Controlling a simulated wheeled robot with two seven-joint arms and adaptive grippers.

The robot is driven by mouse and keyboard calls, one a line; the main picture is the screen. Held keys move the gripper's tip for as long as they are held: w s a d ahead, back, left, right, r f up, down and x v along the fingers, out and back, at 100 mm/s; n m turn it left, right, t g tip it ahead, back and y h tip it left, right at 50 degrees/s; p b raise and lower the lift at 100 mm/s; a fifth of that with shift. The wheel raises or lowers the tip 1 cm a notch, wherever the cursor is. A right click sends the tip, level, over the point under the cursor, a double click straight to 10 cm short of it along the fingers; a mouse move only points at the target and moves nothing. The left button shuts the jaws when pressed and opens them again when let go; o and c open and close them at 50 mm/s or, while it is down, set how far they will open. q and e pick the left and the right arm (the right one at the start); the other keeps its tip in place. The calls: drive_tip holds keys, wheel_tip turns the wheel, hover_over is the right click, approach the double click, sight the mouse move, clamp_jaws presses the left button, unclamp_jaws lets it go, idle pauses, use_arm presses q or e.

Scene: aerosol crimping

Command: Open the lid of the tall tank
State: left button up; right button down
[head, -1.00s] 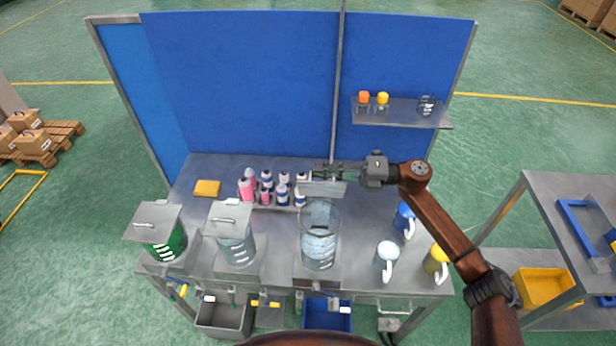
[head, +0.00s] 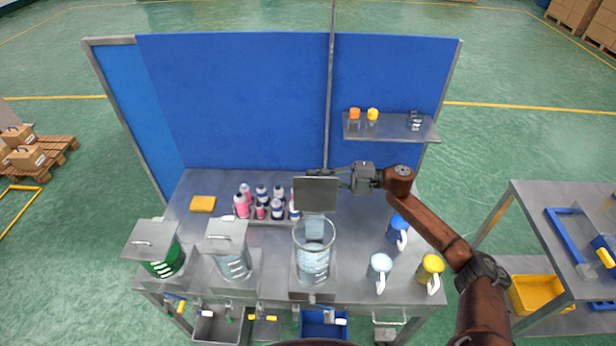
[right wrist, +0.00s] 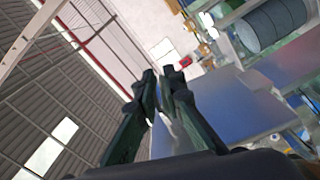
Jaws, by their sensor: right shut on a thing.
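The tall tank (head: 313,262) is the clear right-hand one of the tanks along the table front. It holds pale liquid and its top is uncovered. Its square grey lid (head: 316,196) stands nearly upright just above the tank's far rim, its flat face towards the head camera. Whether lid and rim touch is unclear. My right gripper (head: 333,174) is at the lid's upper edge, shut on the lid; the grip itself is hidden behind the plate. In the right wrist view the fingers (right wrist: 160,80) are close together. My left gripper is not in view.
Two lidded tanks, one green (head: 162,256) and one clear (head: 232,258), stand to the left. Several small bottles (head: 262,203) stand behind. Blue (head: 397,229), white (head: 379,268) and yellow (head: 429,269) jugs stand right, below my arm. A shelf (head: 395,128) hangs on the back panel.

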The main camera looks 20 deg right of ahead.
idle(0.3)
drive_tip(key=c, duration=2)
unclamp_jaws()
drive_tip(key=shift+c, duration=0.2)
drive_tip(key=shift+d, duration=0.1)
drive_tip(key=shift+s+d, duration=0.1)
drive_tip(key=shift+d, duration=0.1)
drive_tip(key=v, duration=1.1)
drive_tip(key=shift+d, duration=0.2)
drive_tip(key=shift+s+r, duration=0.1)
